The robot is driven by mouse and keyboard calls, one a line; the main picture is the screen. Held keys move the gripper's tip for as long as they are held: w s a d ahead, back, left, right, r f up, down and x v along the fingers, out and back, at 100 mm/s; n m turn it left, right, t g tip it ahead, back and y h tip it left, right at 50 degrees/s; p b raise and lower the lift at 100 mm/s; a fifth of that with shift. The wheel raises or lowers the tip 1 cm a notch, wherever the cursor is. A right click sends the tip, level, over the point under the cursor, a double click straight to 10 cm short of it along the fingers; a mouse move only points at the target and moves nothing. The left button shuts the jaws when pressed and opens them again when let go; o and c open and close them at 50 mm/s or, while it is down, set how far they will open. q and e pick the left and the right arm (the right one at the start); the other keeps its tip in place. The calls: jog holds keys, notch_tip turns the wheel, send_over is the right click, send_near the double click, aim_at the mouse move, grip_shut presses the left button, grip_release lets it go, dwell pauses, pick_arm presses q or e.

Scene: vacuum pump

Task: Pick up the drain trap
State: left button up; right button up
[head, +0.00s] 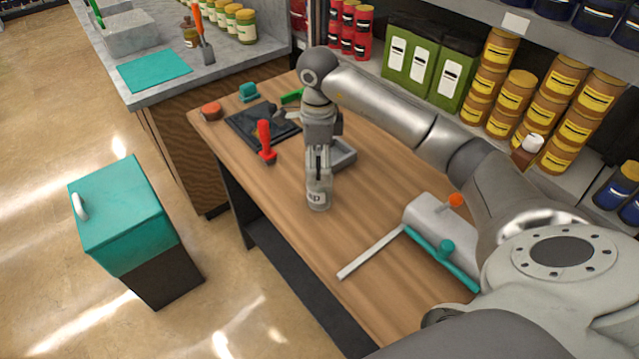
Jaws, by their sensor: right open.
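The drain trap (318,200) is a small grey cylinder standing upright on the wooden table (365,215). The letters "ap" show on its label, and its upper part is partly hidden by my right gripper (319,172). My right gripper points down directly over the drain trap, with its fingers at the trap's top. The fingers are open; whether they touch the trap I cannot tell. My left gripper is not in view.
A red-handled tool (265,142) and a black mat (245,127) are to the left. A grey-and-teal device (425,217) with a light bar lies to the right. The table's left front edge is close.

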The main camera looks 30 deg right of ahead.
jog(key=shift+f, duration=0.35)
jog(key=shift+f+p, duration=0.45)
jog(key=shift+f, duration=0.05)
jog(key=f+p, duration=0.1)
jog(key=f, duration=0.2)
jog(key=shift+s+d+f+p, duration=0.1)
jog(key=shift+d+p, duration=0.1)
jog(key=shift+p, duration=0.2)
jog(key=shift+f, duration=0.6)
jog(key=c, duration=1.2)
jog(key=shift+r, duration=0.2)
jog(key=shift+c, duration=0.2)
